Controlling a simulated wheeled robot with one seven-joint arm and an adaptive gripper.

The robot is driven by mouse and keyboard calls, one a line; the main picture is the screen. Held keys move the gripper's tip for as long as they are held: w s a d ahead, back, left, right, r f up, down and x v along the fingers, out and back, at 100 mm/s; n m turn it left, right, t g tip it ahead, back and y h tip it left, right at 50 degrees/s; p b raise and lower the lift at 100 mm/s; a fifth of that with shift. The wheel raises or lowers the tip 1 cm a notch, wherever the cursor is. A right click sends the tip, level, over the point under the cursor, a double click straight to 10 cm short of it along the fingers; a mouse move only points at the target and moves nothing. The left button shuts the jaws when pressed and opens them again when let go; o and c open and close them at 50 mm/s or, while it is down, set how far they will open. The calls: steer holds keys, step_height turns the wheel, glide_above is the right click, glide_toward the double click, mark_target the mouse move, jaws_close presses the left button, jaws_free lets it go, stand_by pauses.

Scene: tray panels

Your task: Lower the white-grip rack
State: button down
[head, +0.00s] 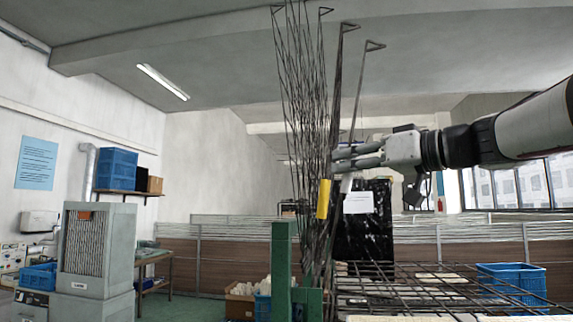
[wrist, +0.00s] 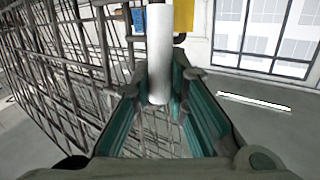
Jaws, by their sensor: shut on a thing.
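My gripper (head: 338,160) reaches in from the right in the head view and is shut on the white grip. In the wrist view the white grip (wrist: 159,55) is a pale cylinder between the two green-lined fingers (wrist: 160,98). In the head view the fingers mostly hide it. Dark wire racks (head: 305,110) stand nearly upright, close together, on the left side of my gripper; they also fill the left of the wrist view (wrist: 65,75). I cannot tell exactly which wires belong to the white-grip rack. A yellow grip (head: 323,199) hangs just below and left of my fingers.
A wire rack (head: 430,285) lies flat at the lower right, with pale items on it. A green post (head: 281,270) stands front centre. A black panel with a white label (head: 358,203) stands behind my gripper. A blue crate (head: 512,279) is at the right.

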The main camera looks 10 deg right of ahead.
steer(key=s+d+f+m+t+y+b, duration=0.15)
steer(key=d+f+b, duration=0.25)
steer(key=d+b, duration=0.4)
steer(key=s+d+f+m+t+b, duration=0.35)
steer(key=d+b, duration=0.25)
steer(key=b, duration=0.4)
steer(key=s+d+f+m+t+h+b, duration=0.1)
steer(key=d+f+m+t+h+b, duration=0.1)
steer(key=f+b, duration=0.6)
steer(key=s+d+f+m+t+h+b, duration=0.1)
steer(key=d+f+m+t+h+b, duration=0.2)
steer(key=b, duration=0.9)
steer(key=shift+s+d+f+m+t, duration=0.3)
steer(key=shift+d+f+m+t, duration=0.9)
steer(key=shift+d+f+m, duration=1)
steer(key=shift+f+n, duration=0.2)
steer(key=shift+n, duration=0.1)
steer(key=c, duration=1.6)
jaws_free()
steer(key=shift+a, duration=0.1)
steer(key=shift+o, duration=0.2)
